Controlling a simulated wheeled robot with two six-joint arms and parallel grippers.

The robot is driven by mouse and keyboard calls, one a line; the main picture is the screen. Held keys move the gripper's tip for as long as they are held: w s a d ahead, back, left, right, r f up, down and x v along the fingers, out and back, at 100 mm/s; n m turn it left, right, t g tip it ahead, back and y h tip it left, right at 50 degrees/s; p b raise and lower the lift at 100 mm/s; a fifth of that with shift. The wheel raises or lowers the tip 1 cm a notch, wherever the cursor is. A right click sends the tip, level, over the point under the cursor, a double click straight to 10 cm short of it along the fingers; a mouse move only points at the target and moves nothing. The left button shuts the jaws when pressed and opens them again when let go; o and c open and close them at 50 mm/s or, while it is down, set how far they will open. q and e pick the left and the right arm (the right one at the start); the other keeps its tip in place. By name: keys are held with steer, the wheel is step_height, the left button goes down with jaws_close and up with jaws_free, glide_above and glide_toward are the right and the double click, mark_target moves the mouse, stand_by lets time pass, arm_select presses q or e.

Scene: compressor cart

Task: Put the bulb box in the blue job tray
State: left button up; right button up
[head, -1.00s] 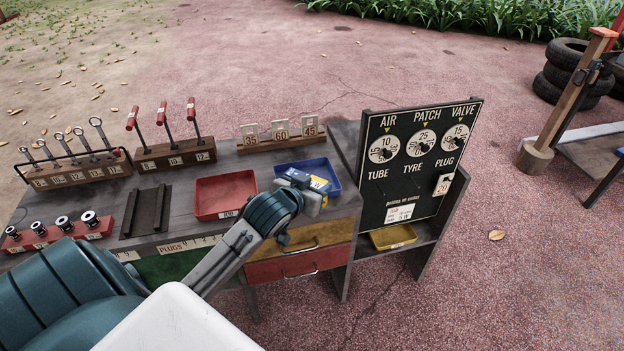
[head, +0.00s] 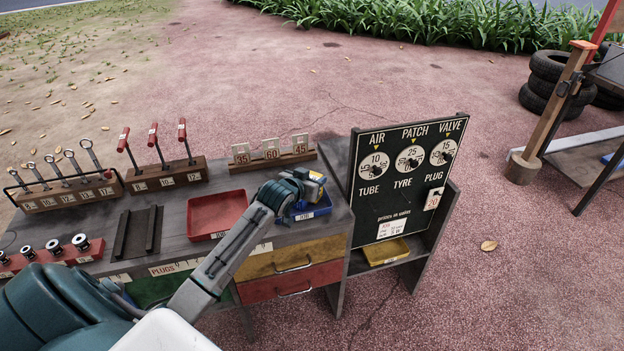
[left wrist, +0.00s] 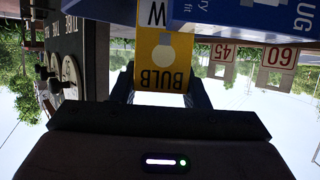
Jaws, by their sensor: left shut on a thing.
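In the head view the box overlaps the far edge of the blue job tray (head: 319,211), at the right end of the bench. It appears to be above the tray; the gap is hard to judge. My gripper hides much of the tray's left and inside. My right gripper is not in view.
A red tray (head: 215,214) stands just left of the blue tray. A rack of number cards (head: 272,157) is behind. A black price board (head: 405,185) rises close on the right. Another blue printed surface (left wrist: 245,15) fills the top of the wrist view.

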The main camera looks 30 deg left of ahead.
arm_select(q)
steer(key=shift+f, duration=0.15)
steer(key=shift+f, duration=0.1)
steer(key=o, duration=1)
steer(key=shift+c, duration=0.2)
steer(key=a+v, duration=0.1)
steer(key=v, duration=1.1)
steer(key=shift+d, duration=0.45)
